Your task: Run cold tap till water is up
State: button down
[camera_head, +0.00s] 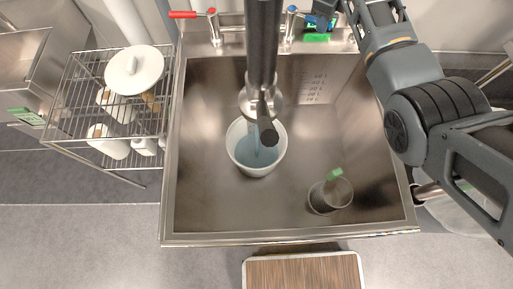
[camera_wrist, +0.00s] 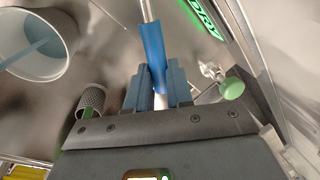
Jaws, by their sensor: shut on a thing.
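My gripper (camera_head: 322,20) is at the back right of the sink, shut on the blue lever of the cold tap (camera_head: 291,12). In the wrist view the blue lever (camera_wrist: 151,45) runs between the blue fingers (camera_wrist: 155,85). A white bucket (camera_head: 233,150) stands in the sink under the spout (camera_head: 266,120). Bluish water (camera_head: 255,153) lies in it, and a pale blue stream falls into it. The bucket (camera_wrist: 67,45) and stream also show in the wrist view. The spout hides part of the bucket's opening.
The metal sink (camera_head: 205,205) has level marks (camera_head: 315,88) on its back wall. A dark mesh cup (camera_head: 325,197) with a green tab stands in it at right. The red tap lever (camera_head: 183,14) is at back left. A wire rack (camera_head: 85,90) with white crockery stands left.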

dwell(0.4)
jog(key=w+n+b, duration=0.1)
jog(key=n, duration=0.1)
jog(key=w+d+n+b, duration=0.1)
jog(key=w+n, duration=0.1)
jog(key=w+n+y+b, duration=0.1)
jog(key=shift+w+d+n+b, duration=0.25)
jog(key=shift+d+n+b, duration=0.05)
jog(key=shift+n+b, duration=0.1)
jog(key=shift+w+d+f+n+b, duration=0.1)
jog(key=shift+w+n+b, duration=0.45)
jog(key=shift+n+b, duration=0.25)
jog(key=c, duration=0.9)
grip_release()
jog(key=shift+d, duration=0.1)
